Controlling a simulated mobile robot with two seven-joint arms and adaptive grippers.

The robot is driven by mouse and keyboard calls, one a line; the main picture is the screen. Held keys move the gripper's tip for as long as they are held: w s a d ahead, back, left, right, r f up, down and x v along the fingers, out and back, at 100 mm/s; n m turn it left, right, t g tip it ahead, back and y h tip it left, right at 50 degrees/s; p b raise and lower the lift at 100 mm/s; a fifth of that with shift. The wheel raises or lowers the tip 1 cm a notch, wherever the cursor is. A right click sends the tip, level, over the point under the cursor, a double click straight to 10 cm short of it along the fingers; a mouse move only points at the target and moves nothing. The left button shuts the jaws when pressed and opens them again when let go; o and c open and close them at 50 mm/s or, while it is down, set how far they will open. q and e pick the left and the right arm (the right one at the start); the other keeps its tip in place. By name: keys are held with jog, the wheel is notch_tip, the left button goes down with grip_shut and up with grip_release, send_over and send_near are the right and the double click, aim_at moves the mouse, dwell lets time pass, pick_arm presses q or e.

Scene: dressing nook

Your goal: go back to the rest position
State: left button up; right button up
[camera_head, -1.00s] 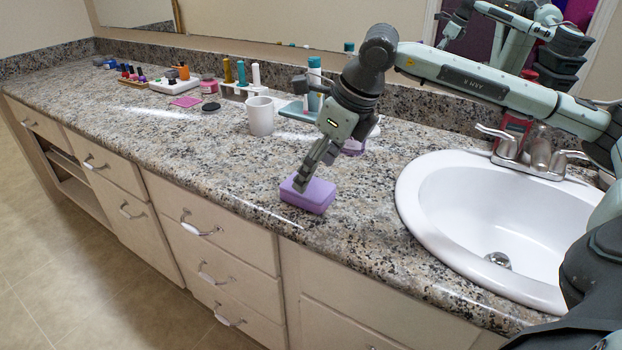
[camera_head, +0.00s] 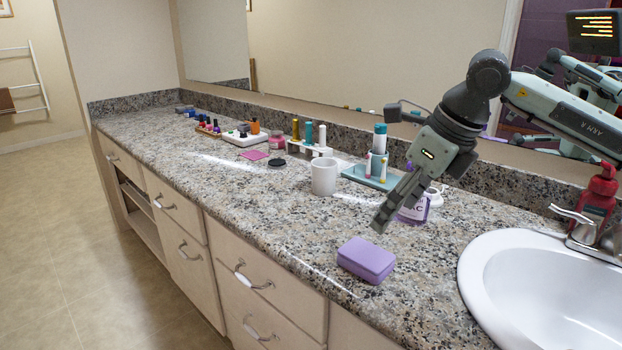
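My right gripper (camera_head: 382,222) hangs over the counter, its arm coming in from the right. Its fingers point down and to the left, seen nearly edge-on, so the gap between them does not show clearly. Nothing is seen held in them. A purple box with rounded edges (camera_head: 366,261) lies flat on the granite counter, just below and left of the fingertips, apart from them. My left gripper is not in view.
The sink (camera_head: 545,285) and a red dispenser (camera_head: 597,205) are at right. Nail-polish items line the back. Open floor lies left.

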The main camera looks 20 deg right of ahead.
aim_at(368, 254)
jog(key=x, duration=1.1)
jog(key=shift+f, duration=0.55)
jog(key=shift+r, duration=0.3)
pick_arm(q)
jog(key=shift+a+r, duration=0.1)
